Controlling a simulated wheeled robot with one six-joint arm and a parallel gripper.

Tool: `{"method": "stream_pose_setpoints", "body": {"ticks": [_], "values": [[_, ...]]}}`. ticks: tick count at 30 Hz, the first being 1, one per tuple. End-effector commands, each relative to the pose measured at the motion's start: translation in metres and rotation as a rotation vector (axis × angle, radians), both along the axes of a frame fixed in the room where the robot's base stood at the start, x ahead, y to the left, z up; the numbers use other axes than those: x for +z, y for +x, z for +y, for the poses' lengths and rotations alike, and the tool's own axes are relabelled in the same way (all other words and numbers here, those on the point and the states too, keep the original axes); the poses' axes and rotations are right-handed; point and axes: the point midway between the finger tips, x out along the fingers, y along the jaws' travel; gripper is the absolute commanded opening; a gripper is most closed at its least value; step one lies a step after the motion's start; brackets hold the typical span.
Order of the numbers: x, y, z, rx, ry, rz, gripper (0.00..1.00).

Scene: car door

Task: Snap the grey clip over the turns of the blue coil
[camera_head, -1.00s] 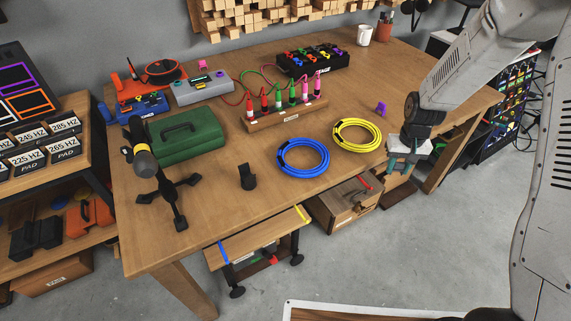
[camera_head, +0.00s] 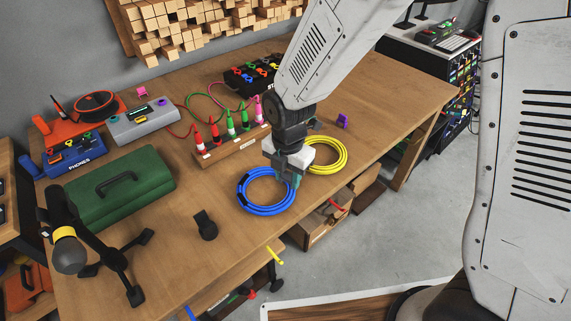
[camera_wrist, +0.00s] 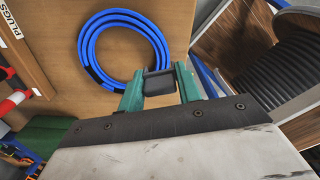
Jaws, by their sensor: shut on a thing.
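The blue coil (camera_head: 265,211) lies flat on the table near its front edge, with dark bands around its turns. It also shows in the wrist view (camera_wrist: 84,42), ahead of the fingers. My gripper (camera_head: 290,177) points down at the coil's right side. In the wrist view, its green fingers (camera_wrist: 160,86) are shut on a dark grey piece, the grey clip (camera_wrist: 159,83). The clip is beside the coil's outer edge in that view; I cannot tell whether it touches. In the head view the fingers hide the clip and part of the coil.
A yellow coil (camera_head: 344,157) lies just behind my gripper. A wooden plug rack (camera_head: 235,148) stands behind the blue coil. A black holder (camera_head: 205,226), a green case (camera_head: 118,190) and a microphone stand (camera_head: 105,255) are to the left.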

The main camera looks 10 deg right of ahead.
Motion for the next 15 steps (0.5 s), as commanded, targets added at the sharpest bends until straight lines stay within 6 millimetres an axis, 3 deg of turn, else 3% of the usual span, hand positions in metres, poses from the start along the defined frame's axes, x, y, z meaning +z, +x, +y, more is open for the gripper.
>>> {"method": "stream_pose_setpoints", "body": {"ticks": [15], "values": [[-0.0016,-0.0021,-0.0015,0.048,-0.003,0.002,0.13]]}}
